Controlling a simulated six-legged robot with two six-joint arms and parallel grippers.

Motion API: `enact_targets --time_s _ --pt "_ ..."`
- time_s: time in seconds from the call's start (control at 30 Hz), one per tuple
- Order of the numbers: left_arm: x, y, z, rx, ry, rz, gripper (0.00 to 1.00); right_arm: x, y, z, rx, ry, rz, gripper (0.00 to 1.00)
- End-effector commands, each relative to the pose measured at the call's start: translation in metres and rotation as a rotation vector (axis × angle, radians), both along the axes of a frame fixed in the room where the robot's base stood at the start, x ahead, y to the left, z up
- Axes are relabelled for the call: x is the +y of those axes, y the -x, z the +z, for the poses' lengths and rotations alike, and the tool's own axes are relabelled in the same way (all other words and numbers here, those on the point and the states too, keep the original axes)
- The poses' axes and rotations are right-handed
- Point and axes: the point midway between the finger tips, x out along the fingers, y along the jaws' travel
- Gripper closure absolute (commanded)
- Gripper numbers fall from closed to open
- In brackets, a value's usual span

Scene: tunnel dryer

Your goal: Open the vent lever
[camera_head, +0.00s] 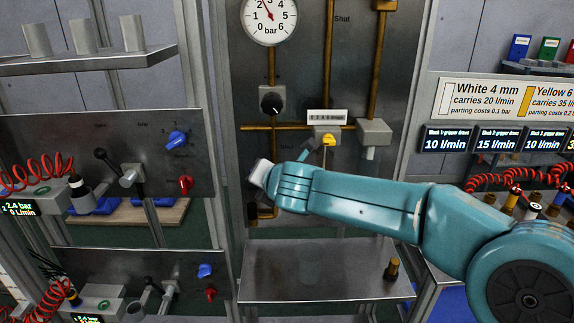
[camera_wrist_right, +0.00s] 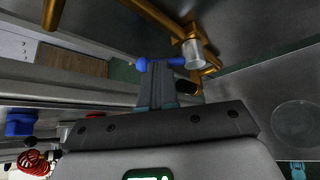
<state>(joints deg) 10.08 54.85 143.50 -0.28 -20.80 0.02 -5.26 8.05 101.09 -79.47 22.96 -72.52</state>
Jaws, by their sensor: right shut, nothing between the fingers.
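A blue lever (camera_wrist_right: 168,62) with a round blue end shows in the right wrist view, joined to a silver fitting (camera_wrist_right: 195,53) on brass pipework. It looks like the vent lever; no label on it is readable. My right gripper (camera_wrist_right: 157,66) is shut and empty, its fingertips right at the lever near its round end. I cannot tell whether they touch it. In the head view my right arm reaches in from the right across the metal panel (camera_head: 300,85), and its wrist hides the lever and the fingers. My left gripper is not in view.
Above my arm are a pressure gauge (camera_head: 269,17), a black knob (camera_head: 270,103) and brass pipes (camera_head: 327,60). A metal shelf (camera_head: 315,265) is below, with a small brass fitting (camera_head: 392,270) at its right. Panels with levers and red hoses stand left.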

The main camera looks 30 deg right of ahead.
Motion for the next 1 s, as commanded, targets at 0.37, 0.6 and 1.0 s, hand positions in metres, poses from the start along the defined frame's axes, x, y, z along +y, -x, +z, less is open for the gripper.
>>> enact_targets --time_s 0.37,0.6,1.0 --pt "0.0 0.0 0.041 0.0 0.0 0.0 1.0 0.014 -0.007 -0.007 0.182 0.297 0.001 1.0" --pt "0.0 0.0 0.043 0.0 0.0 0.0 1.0 0.014 -0.008 -0.014 0.228 0.373 -0.002 1.0" --pt "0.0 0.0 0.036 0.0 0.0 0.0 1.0 0.004 -0.003 -0.019 0.228 0.37 -0.003 1.0"
